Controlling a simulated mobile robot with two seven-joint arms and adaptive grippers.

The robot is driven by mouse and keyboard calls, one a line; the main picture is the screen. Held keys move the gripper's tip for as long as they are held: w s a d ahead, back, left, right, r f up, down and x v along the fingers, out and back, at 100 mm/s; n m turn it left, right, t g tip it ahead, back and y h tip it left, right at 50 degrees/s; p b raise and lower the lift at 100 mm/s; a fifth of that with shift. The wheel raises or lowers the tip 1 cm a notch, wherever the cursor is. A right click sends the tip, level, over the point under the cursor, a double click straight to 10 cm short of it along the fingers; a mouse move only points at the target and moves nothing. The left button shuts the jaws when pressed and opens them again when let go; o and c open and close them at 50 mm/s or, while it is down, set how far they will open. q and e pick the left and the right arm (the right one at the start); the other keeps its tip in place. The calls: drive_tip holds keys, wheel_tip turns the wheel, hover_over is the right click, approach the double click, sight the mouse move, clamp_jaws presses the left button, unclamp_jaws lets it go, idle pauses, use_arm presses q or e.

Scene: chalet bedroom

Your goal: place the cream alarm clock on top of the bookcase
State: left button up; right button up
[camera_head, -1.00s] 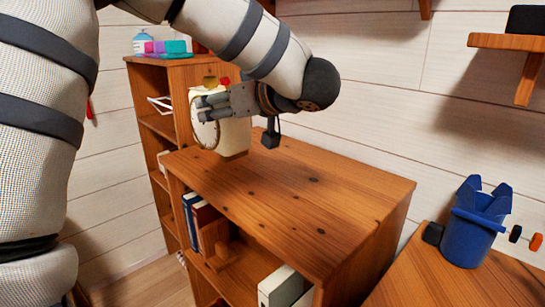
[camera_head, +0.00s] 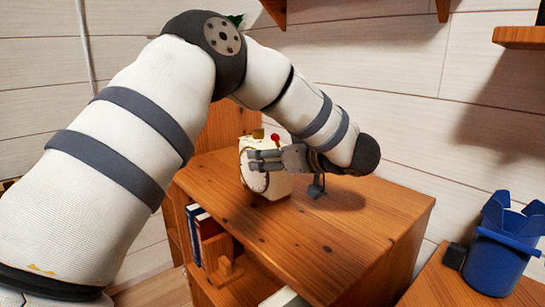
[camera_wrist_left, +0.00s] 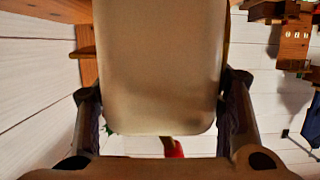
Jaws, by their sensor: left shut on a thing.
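The cream alarm clock (camera_head: 279,184) is at the back left of the top of the bookcase (camera_head: 330,225), its round face turned to the left. It looks upright. Its base is at or just above the wood; I cannot tell whether it touches. My left gripper (camera_head: 266,161) is shut on the clock, with its fingers across the clock's sides. In the left wrist view the clock's plain cream body (camera_wrist_left: 160,65) fills the middle between the two fingers of my left gripper (camera_wrist_left: 160,110), with a red part below it. My right gripper is not in view.
Books (camera_head: 205,230) and a wooden piece (camera_head: 226,262) stand on the shelf below. A blue cup-like holder (camera_head: 497,250) stands on a wooden surface at the right. A wall shelf (camera_head: 520,37) is at the upper right. The front and right of the bookcase top are clear.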

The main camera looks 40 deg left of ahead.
use_arm(q)
drive_tip(key=o, duration=1.7)
drive_tip(key=v, duration=1.2)
drive_tip(key=shift+s+r, duration=0.1)
